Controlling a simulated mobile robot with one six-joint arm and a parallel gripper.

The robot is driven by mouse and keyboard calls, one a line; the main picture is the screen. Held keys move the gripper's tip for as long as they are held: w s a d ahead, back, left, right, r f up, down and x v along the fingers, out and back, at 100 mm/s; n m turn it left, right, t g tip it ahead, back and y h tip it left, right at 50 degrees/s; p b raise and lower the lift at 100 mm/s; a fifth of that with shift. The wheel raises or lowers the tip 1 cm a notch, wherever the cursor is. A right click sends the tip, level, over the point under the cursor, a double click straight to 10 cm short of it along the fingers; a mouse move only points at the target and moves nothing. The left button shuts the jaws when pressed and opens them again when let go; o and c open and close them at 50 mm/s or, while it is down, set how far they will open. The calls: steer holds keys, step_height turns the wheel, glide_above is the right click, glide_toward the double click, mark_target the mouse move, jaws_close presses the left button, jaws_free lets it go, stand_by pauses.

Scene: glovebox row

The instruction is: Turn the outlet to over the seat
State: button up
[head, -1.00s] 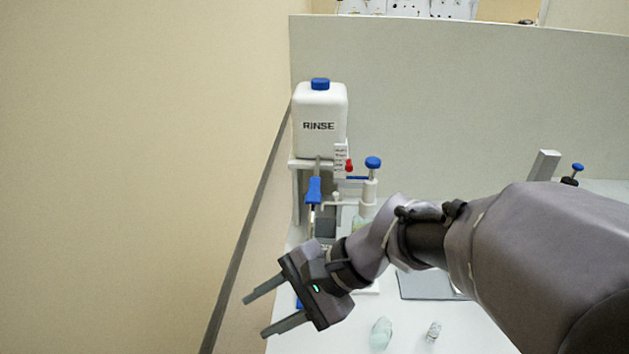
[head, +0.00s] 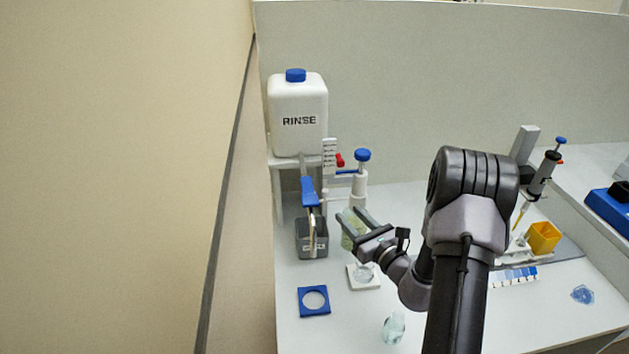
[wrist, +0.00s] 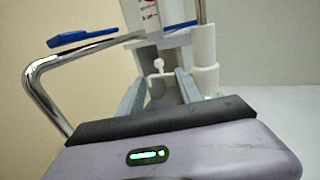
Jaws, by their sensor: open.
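The outlet is a bent chrome pipe (head: 313,232) below a blue lever (head: 309,190) on the rinse stand. It points down over a grey bin (head: 303,244) with a label. In the wrist view the chrome pipe (wrist: 42,88) bends down at the left, outside my fingers. A white square pad with a clear round piece on it (head: 363,276) lies right of the bin, and a blue square plate with a round hole (head: 314,309) lies in front. I cannot tell for certain which is the seat. My gripper (head: 352,212) is open and empty, right of the outlet.
The white RINSE bottle (head: 298,115) stands on the stand above. A white post with a blue knob (head: 361,180) and a pale green vessel (head: 350,236) stand close to my fingers. A glass flask (head: 393,327) stands in front. The wall is close on the left.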

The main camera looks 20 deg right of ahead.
steer(key=w+a+b, duration=0.2)
steer(key=w, duration=1.3)
steer(key=shift+w, duration=0.4)
jaws_close()
stand_by(0.4)
